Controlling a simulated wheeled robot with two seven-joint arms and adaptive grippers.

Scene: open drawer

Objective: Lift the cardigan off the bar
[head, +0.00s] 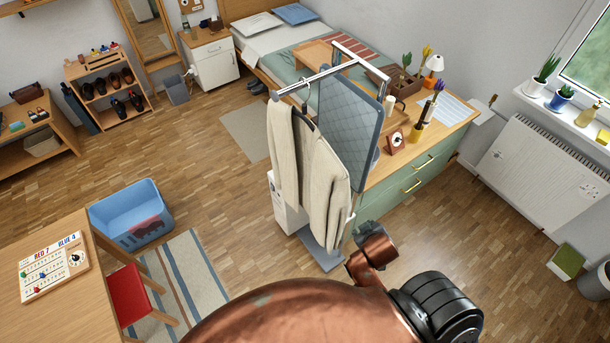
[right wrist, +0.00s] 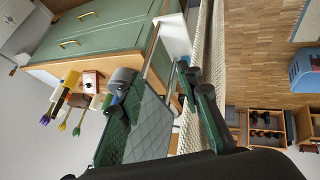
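The cream cardigan (head: 322,185) hangs in long folds below the metal bar (head: 318,77), with a dark hanger piece (head: 298,104) showing at its top. In the right wrist view the cardigan (right wrist: 203,50) is a pale knitted strip right of centre. My right gripper (right wrist: 152,72) is open there, its dark fingers well apart. The right-hand finger overlaps the cardigan's edge in the picture; I cannot tell whether they touch. A metal pole and the quilted panel show between the fingers. The head view does not show the right fingers clearly. My left gripper is in neither view.
A grey-blue quilted panel (head: 352,125) hangs beside the cardigan. A green drawer cabinet (head: 405,190) with items on top stands close behind. A blue bin (head: 133,214), a red stool (head: 130,293) and a wooden table (head: 75,310) are left.

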